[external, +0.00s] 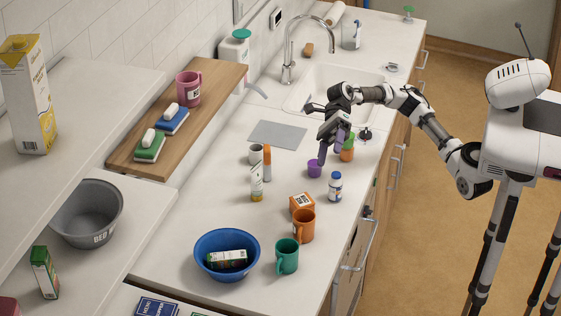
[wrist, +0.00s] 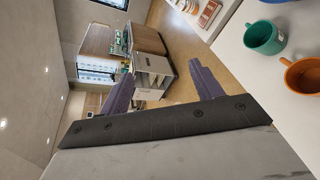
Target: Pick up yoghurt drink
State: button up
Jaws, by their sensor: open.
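A small white bottle with a blue label and cap (external: 335,187) stands upright on the counter; it looks like the yoghurt drink, though its label is too small to read. My gripper (external: 330,157) is open and empty above the counter near the sink, up and slightly left of the white bottle in the external view. In the wrist view its two purple fingers (wrist: 161,74) are spread apart with nothing between them. Neither container can be made out in the wrist view.
A purple cup (external: 314,169) and an orange-and-green item (external: 347,150) are close to my gripper. An orange box (external: 302,205), orange mug (external: 304,228), green mug (external: 287,257) and blue bowl (external: 206,265) stand nearer the camera. A grey mat (external: 277,134) lies flat.

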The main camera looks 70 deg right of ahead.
jog(key=d+f+n+h, duration=0.1)
jog(key=d+f+h, duration=0.4)
jog(key=f, duration=0.3)
jog(key=t+h, duration=0.2)
jog(key=h, duration=0.8)
send_near(336, 174)
jog(key=shift+m, duration=0.3)
notch_tip(336, 174, down, 7)
jog(key=shift+s+d+r, duration=0.1)
jog(key=shift+d, duration=0.05)
jog(key=shift+d+f+p, duration=0.15)
jog(key=shift+f+p, duration=0.8)
jog(key=shift+f, duration=1.9)
jog(key=c, duration=1.1)
jog(key=shift+r, duration=0.15)
